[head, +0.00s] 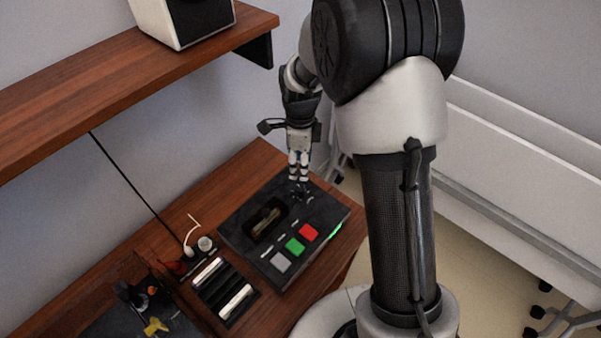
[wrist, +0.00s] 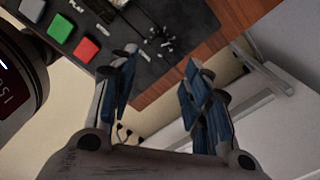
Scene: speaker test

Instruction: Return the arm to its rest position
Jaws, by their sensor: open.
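My gripper (head: 299,170) hangs above the back right corner of the black control box in the head view. In the wrist view my gripper (wrist: 158,80) has its two blue-padded fingers spread apart, with nothing between them. The black control box (head: 240,235) has a red, a green and a grey button and a dark recess. It also shows in the wrist view (wrist: 135,68), where the buttons are at upper left. From these views I cannot tell the gap between the fingertips and the box.
The wooden table (head: 175,219) carries a black holder (head: 225,288) with pale bars, and a dark tray (head: 110,325) with small parts. A wooden shelf (head: 110,75) with a speaker (head: 185,20) overhangs at upper left. White panels (head: 520,165) stand at right.

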